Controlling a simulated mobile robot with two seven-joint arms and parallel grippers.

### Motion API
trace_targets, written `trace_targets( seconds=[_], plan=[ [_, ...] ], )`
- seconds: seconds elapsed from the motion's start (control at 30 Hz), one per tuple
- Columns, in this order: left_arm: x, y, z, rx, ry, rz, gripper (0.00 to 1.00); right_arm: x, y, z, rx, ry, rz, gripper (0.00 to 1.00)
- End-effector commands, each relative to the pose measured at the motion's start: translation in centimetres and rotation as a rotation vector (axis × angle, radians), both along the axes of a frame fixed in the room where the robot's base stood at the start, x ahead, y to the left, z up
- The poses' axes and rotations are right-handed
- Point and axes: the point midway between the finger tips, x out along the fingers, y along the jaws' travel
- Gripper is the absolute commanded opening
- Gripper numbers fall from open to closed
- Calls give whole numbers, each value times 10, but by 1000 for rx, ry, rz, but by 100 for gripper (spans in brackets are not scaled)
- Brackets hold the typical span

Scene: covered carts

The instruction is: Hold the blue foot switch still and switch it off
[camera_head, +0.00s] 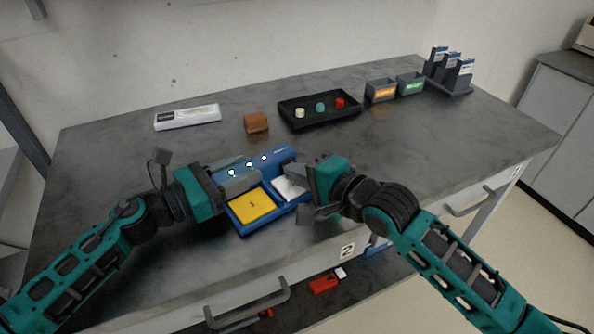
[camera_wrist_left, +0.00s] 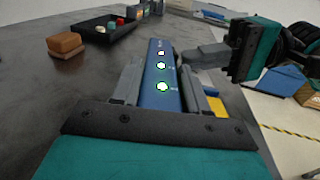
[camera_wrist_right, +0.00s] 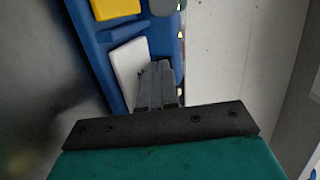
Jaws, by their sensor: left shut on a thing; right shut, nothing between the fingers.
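The blue foot switch (camera_head: 282,152) lies near the table's front edge, with a yellow pedal (camera_head: 252,206), a white pedal (camera_head: 288,189) and a raised blue bar carrying lights that look lit, at least two greenish. My left gripper (camera_head: 238,178) is shut on the raised bar; the left wrist view shows its fingers on either side of the bar (camera_wrist_left: 163,75). My right gripper (camera_head: 293,173) is shut and empty over the white pedal. In the right wrist view its closed fingertips (camera_wrist_right: 160,72) overlap the white pedal (camera_wrist_right: 130,70); whether they touch it I cannot tell.
Behind stand a brown block (camera_head: 256,122), a black tray (camera_head: 320,121) with three small coloured pieces, two labelled bins (camera_head: 381,96), a rack of boxes (camera_head: 450,85) and a white device (camera_head: 187,117). Red items (camera_head: 323,284) lie below the table. The right tabletop is clear.

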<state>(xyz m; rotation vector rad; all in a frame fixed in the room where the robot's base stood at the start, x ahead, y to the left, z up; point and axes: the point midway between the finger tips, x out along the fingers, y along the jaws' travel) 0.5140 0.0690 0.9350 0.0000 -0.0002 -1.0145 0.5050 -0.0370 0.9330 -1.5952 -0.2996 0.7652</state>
Motion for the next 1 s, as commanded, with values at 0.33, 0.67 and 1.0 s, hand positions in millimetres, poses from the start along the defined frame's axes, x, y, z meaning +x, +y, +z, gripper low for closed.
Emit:
trace_targets(
  seconds=[0.33, 0.67, 1.0],
  plan=[
    [0, 0, -1, 0, 1, 1, 0, 3, 3, 0, 1, -1, 0, 0],
    [-1, -1, -1, 0, 1, -3, 0, 7, 14, 0, 7, 3, 0, 0],
    [-4, -5, 0, -3, 1, -14, 0, 5, 17, 0, 3, 2, 8, 0]
  ],
)
